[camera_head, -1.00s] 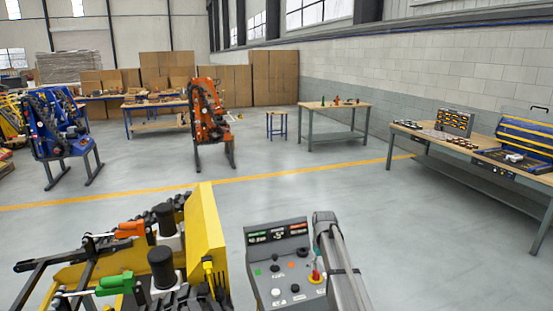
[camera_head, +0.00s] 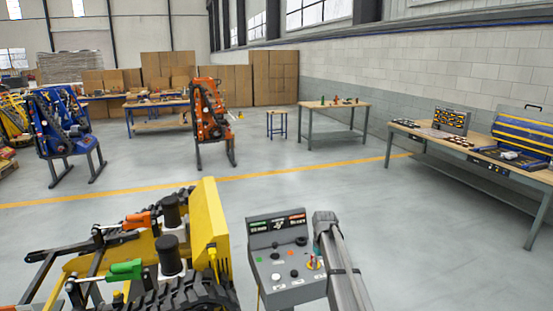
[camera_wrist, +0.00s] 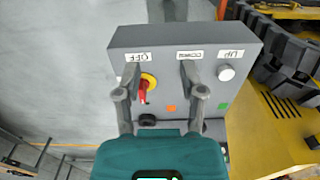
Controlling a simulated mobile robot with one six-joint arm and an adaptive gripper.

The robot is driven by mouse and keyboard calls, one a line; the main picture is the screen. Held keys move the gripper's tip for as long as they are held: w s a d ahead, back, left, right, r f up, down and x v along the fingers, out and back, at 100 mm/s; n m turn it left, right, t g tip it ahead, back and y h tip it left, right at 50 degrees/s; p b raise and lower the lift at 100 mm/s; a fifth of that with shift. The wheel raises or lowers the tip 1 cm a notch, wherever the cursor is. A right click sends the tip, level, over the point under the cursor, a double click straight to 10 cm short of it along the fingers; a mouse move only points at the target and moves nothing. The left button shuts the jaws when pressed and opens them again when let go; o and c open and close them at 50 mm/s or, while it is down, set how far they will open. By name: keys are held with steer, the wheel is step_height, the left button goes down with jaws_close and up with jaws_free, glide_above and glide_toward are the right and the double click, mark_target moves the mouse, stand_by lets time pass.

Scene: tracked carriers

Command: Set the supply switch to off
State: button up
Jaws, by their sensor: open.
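The supply switch (camera_wrist: 142,90) is a red handle on a yellow plate on the grey control box (camera_wrist: 235,48), beneath an "OFF" label (camera_wrist: 138,57) that appears upside down in the wrist view. Its handle runs roughly up and down in that picture. My gripper (camera_wrist: 160,76) is open over the panel. Its left finger is close beside the switch and overlaps its yellow plate; I cannot tell if they touch. The switch lies between the fingers, nearer the left one. In the head view the box (camera_head: 287,294) stands at bottom centre, and my arm covers its right side.
White buttons labelled "DOWN" and "UP" (camera_wrist: 226,73) and a black knob (camera_wrist: 147,119) share the panel. The yellow tracked carrier (camera_head: 208,235) stands against the box. Open floor lies beyond; a workbench (camera_head: 480,160) is at right.

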steer(key=s+f+m+b, duration=0.1)
steer(key=s+f+b, duration=0.2)
steer(key=s, duration=0.6)
steer(key=s+f+m+b, duration=0.1)
steer(key=s+f+b, duration=0.2)
steer(key=s, duration=0.7)
steer(key=s+f+m+b, duration=0.1)
steer(key=s+f+b, duration=0.3)
steer(key=s, duration=0.6)
steer(key=shift+s+d+m, duration=0.2)
steer(key=shift+d+m, duration=0.1)
steer(key=shift+d, duration=0.1)
stand_by(1.7)
